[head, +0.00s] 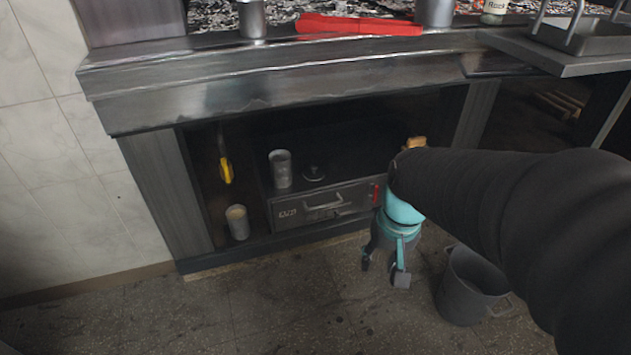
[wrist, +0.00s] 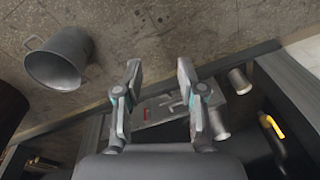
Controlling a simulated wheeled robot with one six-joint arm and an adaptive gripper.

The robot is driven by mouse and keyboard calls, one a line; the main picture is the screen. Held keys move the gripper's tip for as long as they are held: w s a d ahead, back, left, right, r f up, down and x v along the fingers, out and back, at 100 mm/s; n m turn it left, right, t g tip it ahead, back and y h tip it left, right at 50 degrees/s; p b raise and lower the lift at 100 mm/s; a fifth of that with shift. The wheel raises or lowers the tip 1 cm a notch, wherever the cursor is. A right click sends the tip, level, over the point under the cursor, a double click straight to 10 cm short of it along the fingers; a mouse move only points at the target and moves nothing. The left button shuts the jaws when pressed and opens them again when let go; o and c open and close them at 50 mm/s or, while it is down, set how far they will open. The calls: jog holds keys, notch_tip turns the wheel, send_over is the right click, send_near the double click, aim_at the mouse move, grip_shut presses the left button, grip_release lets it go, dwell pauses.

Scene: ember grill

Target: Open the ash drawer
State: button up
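The ash drawer (head: 358,198) is a dark metal front with a pale handle (head: 323,208), low in the alcove under the grill. Its front looks flush, so it appears shut. A small red piece (head: 376,192) sits at its right end. My gripper (head: 383,271) hangs fingers down, in front and to the right of the drawer, apart from the handle. In the wrist view my gripper (wrist: 160,68) has its two fingers spread with nothing between them. The drawer front (wrist: 150,114) shows partly beyond the fingers, its handle partly hidden.
A grey bucket (head: 468,287) stands on the floor right of my gripper. Metal cups stand on the drawer housing (head: 281,169) and left of it (head: 237,222). The grill ledge (head: 300,85) overhangs.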

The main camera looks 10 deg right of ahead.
jog(key=w+a+f+m+g+y, duration=0.1)
jog(key=w+f+m+g+y, duration=0.2)
jog(key=f, duration=0.5)
jog(key=n+t+y+b, duration=0.4)
jog(key=n+t, duration=1.1)
jog(key=n, duration=1.4)
send_near(325, 206)
jog(key=shift+y, duration=0.4)
jog(key=x, duration=1)
jog(key=shift+w+d+f+p, duration=0.3)
jog(key=shift+w+f, duration=0.05)
jog(key=shift+f, duration=0.1)
